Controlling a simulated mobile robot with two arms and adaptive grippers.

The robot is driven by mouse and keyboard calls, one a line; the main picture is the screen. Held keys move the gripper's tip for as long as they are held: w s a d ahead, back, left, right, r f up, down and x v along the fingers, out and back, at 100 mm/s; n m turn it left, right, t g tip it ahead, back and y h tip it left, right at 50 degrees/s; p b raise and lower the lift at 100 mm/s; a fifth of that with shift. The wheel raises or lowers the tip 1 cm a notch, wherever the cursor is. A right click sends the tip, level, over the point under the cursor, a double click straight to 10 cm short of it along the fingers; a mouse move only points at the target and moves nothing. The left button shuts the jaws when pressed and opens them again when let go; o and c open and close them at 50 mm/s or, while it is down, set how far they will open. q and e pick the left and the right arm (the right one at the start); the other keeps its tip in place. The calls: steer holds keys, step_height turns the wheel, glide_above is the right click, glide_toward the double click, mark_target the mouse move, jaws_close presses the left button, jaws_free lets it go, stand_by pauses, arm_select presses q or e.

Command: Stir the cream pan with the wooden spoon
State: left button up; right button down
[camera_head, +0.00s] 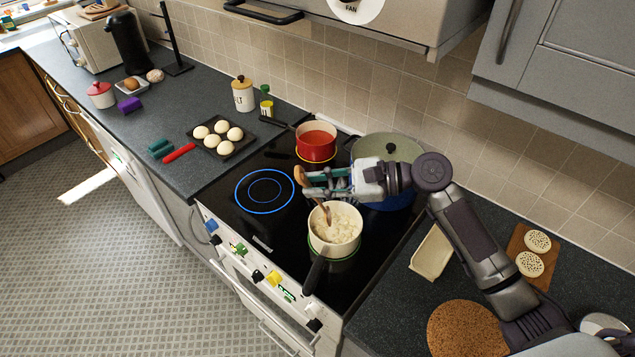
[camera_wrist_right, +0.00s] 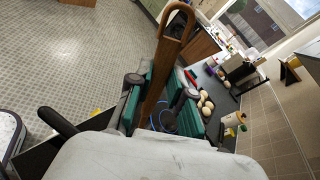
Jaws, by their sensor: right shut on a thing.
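The cream pan (camera_head: 335,243) stands on the front right of the black hob, with pale lumpy contents and a dark handle pointing to the front. My right gripper (camera_head: 318,182) is above the pan, shut on the wooden spoon (camera_head: 325,212). The spoon's lower end reaches into the pan's contents; its tip is hidden. In the right wrist view the spoon (camera_wrist_right: 160,75) stands between the green finger pads of the right gripper (camera_wrist_right: 158,98), with its looped end up. My left gripper is not in view.
A red pan (camera_head: 316,143) and a large lidded pot (camera_head: 388,148) stand behind on the hob (camera_head: 240,222). A front left ring glows blue and is bare. A bun tray (camera_head: 218,151) lies left of the hob. A cork mat (camera_head: 466,330) and a cream dish (camera_head: 432,252) lie to the right.

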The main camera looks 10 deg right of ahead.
steer(key=shift+r, duration=0.15)
step_height(320, 180, up, 5)
steer(key=shift+f, duration=0.1)
stand_by(0.3)
stand_by(0.4)
